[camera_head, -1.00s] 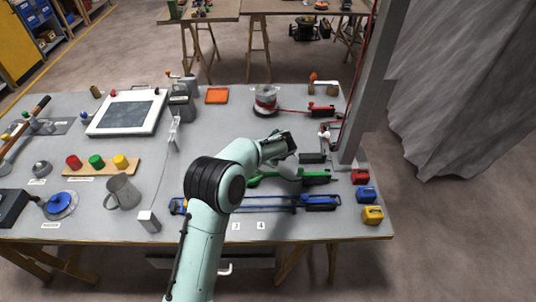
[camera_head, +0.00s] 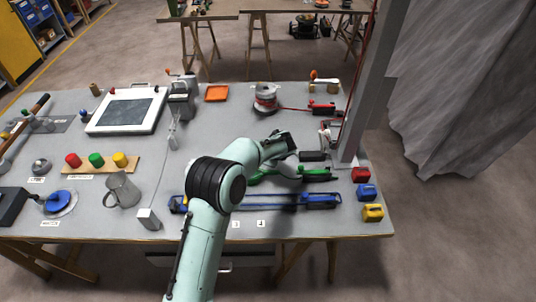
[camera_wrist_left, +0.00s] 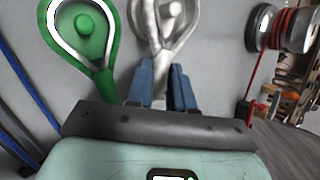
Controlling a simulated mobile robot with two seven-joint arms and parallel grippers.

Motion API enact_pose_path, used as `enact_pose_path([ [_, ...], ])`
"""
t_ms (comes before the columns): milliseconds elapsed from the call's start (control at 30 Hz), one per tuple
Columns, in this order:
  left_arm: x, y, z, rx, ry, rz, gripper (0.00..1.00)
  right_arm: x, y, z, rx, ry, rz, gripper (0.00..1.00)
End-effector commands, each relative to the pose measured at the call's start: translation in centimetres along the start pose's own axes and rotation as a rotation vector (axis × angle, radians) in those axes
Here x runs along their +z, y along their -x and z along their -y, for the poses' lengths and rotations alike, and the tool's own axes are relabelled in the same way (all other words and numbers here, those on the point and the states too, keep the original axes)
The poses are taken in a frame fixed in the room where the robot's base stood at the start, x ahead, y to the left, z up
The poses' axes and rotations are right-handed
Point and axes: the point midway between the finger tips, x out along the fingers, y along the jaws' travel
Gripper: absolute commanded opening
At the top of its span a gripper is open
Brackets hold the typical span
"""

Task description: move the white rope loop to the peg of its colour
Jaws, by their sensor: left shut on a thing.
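The white rope loop (camera_wrist_left: 146,25) shows at the top of the left wrist view. My left gripper (camera_wrist_left: 162,84) has its blue fingers shut on the pale neck of this loop. A pale round knob (camera_wrist_left: 171,9) shows inside the loop's opening; I cannot tell whether the loop is down around it or above it. Left of it, a green loop (camera_wrist_left: 103,50) lies around a green peg (camera_wrist_left: 85,24). In the head view my left gripper (camera_head: 284,152) is low over the right part of the table; my arm hides most of the white loop there. My right gripper is not in view.
A blue rope assembly (camera_head: 272,204) lies in front of my gripper. A red-wound spool (camera_head: 265,98) stands behind. A grey mug (camera_head: 121,190) is at the left.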

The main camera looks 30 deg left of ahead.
Motion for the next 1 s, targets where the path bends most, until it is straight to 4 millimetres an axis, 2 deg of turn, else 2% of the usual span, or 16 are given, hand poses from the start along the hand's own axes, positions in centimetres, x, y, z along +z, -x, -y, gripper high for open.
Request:
enact_pose_path([
  [1000,-0.37,-0.88,-0.47,0.000,0.000,0.000,0.00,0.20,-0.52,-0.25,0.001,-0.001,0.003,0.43],
])
